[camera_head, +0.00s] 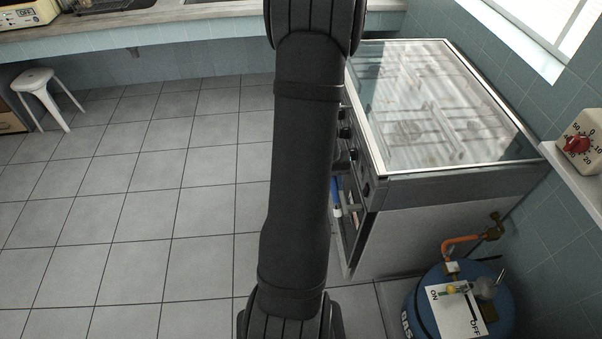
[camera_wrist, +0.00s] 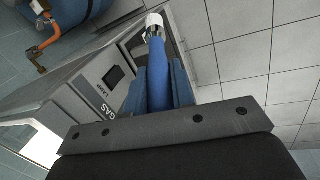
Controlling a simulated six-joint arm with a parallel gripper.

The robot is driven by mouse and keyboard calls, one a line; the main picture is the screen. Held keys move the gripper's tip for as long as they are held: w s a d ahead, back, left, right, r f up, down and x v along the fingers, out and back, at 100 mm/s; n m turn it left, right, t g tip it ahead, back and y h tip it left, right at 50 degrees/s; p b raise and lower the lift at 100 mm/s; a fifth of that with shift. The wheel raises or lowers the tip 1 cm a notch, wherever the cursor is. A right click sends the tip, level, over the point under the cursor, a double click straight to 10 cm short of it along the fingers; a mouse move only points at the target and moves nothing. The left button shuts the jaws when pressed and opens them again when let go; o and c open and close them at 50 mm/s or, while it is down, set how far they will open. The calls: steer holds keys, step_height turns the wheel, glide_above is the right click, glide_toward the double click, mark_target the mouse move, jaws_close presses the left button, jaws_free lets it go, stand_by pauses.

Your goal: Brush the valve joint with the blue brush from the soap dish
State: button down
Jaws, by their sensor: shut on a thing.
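My gripper (camera_wrist: 158,85) is shut on the blue brush (camera_wrist: 156,60), whose white bristle end (camera_wrist: 153,21) points away from the fingers. In the head view my arm hides most of the gripper; a short blue and white part of the brush (camera_head: 336,197) shows beside the stove front. The blue gas cylinder (camera_head: 418,312) stands at lower right, with the valve joint (camera_head: 452,268) on its top at the orange hose end. The wrist view shows the cylinder (camera_wrist: 72,14) and orange hose (camera_wrist: 45,42) at upper left, apart from the brush. The soap dish is not seen.
A glass-lidded stove (camera_head: 440,100) stands between the brush and the wall. A card marked ON and OFF (camera_head: 455,312) covers part of the cylinder top. A red-knobbed timer (camera_head: 578,145) sits on a right-hand ledge. A white stool (camera_head: 38,78) stands far left; the tiled floor is clear.

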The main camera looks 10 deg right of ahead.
steer(key=s+d+r+m+g, duration=0.1)
steer(key=s+d+r, duration=0.1)
steer(key=s+d, duration=1.05)
steer(key=s+d+f+n+h, duration=0.1)
steer(key=s+d+f+n, duration=0.1)
steer(key=d, duration=0.9)
steer(key=s+d+f+n, duration=0.1)
steer(key=s+d+f, duration=0.1)
steer(key=d, duration=0.9)
steer(key=shift+a+f, duration=0.15)
steer(key=shift+f, duration=1.85)
